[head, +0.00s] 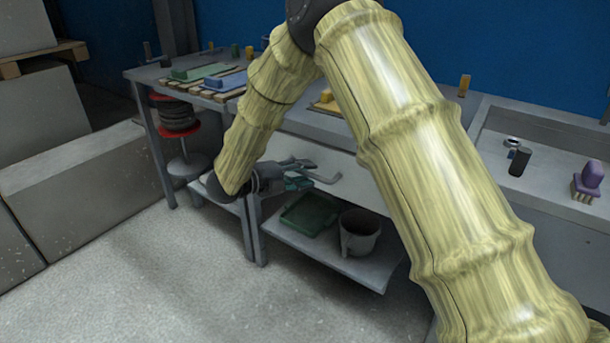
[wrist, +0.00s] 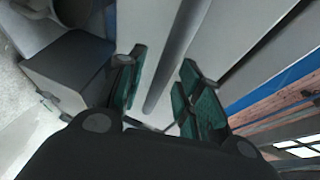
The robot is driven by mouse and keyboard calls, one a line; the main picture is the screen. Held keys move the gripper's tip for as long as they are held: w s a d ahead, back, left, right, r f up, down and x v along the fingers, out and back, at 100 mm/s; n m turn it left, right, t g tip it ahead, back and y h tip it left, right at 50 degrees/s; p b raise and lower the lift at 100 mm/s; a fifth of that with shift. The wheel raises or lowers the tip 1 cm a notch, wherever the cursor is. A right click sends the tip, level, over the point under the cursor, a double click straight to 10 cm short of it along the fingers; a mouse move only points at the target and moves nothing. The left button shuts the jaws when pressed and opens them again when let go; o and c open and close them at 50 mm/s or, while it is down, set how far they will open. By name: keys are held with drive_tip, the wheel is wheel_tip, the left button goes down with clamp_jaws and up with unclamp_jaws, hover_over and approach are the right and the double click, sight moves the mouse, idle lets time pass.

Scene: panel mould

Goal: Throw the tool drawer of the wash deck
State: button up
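The wash deck (head: 310,122) is a long grey bench along the blue wall. The tool drawer (head: 350,187) shows as a pale front panel under the deck top, partly hidden by my arm. It looks shut, flush below the top. Its grey bar handle (head: 325,178) sticks out in front. My gripper (head: 301,174) is at the handle's left part, in front of the panel. In the wrist view, my gripper's green-padded fingers (wrist: 163,62) are apart. The grey handle bar (wrist: 172,58) runs between them, with a visible gap to the right finger; contact on the left is unclear.
A lower shelf (head: 345,267) holds a green tray (head: 310,214) and a grey mug-like pot (head: 359,232). The deck carries a slatted rack (head: 203,87) with green and blue blocks, and a purple brush (head: 588,180) at right. Large grey blocks (head: 75,190) stand left. The floor in front is clear.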

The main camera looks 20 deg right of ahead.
drive_tip(key=shift+w+d, duration=0.1)
drive_tip(key=shift+d, duration=0.2)
clamp_jaws()
